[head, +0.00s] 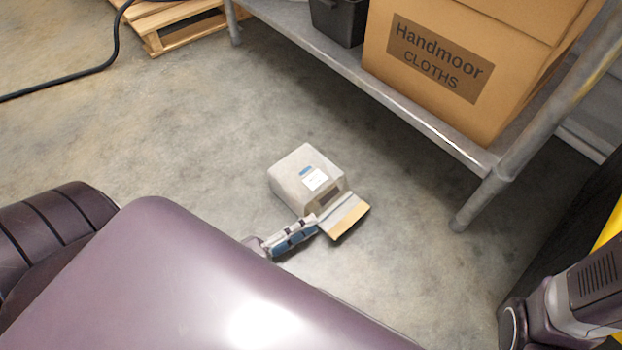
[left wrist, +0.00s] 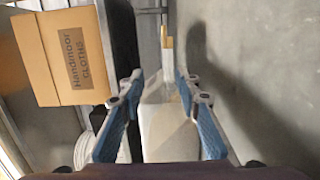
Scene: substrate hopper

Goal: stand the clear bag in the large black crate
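The clear bag (head: 301,178) is a pale, box-shaped pack with a white label and a flat flap with a tan edge. My left gripper (head: 293,236) is at it: one blue-padded finger shows on its near side, and the other is hidden. In the left wrist view the pale bag (left wrist: 168,130) lies between the spread fingers of my left gripper (left wrist: 157,88). A gap shows on the left finger's side; contact on the right is unclear. My right gripper is out of view. A black surface (head: 570,205) at the right edge may be the large black crate; only part shows.
A grey metal shelf (head: 415,105) with a leg runs along the upper right. It bears a cardboard box (head: 440,65) and a dark bin (head: 338,20). A wooden pallet (head: 180,22) and a black hose (head: 95,68) lie at upper left. Concrete floor is open at left.

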